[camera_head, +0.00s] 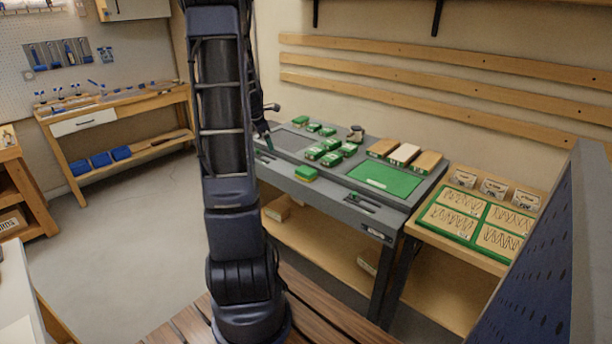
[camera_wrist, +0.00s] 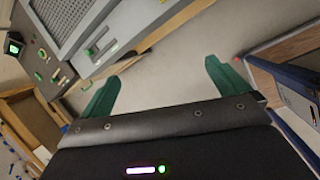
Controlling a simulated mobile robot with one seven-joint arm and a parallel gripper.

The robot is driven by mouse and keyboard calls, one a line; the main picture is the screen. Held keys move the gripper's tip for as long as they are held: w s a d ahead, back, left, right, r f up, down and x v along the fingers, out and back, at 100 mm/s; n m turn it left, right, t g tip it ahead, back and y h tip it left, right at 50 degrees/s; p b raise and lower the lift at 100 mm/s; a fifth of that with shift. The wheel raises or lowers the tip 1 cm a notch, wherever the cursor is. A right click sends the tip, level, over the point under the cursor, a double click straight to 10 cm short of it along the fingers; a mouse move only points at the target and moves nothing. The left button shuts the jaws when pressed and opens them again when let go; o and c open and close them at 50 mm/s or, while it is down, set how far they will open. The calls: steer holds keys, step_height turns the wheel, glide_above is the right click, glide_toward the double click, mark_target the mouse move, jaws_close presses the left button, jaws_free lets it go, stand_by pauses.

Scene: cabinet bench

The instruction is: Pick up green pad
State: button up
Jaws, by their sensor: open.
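A flat green pad (camera_head: 386,179) lies on the right part of the grey bench (camera_head: 345,198). Several small green-topped blocks lie on the bench left of it, one of them (camera_head: 306,173) alone near the front edge. I cannot tell which of these the task's name means. My gripper (camera_wrist: 168,62) is open with nothing between its two green fingers, and floor shows between them. In the head view my gripper (camera_head: 265,134) is partly hidden behind my arm, at the bench's left end. The flat green pad is not in the wrist view.
A grey mesh panel (camera_head: 288,140) is set in the bench's left part and also shows in the wrist view (camera_wrist: 80,15). Wooden-topped blocks (camera_head: 404,154) stand behind the green pad. A side table with a green-framed tray (camera_head: 483,205) and a blue perforated panel (camera_head: 562,265) are at right.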

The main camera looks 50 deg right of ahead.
mark_target(306, 170)
steer(key=shift+s+d+f+n+g, duration=0.2)
steer(key=shift+s+d+f+n, duration=0.7)
steer(key=shift+d+f, duration=2.5)
steer(key=shift+s+d+f+n+g, duration=0.2)
steer(key=shift+s+d+f+n, duration=0.6)
steer(key=shift+d+f, duration=2.6)
steer(key=shift+s+d+f+n+g, duration=0.35)
steer(key=shift+s+d+f, duration=0.9)
steer(key=shift+d+f, duration=2.15)
steer(key=shift+a+f, duration=0.75)
steer(key=shift+a, duration=0.05)
steer(key=c, duration=0.9)
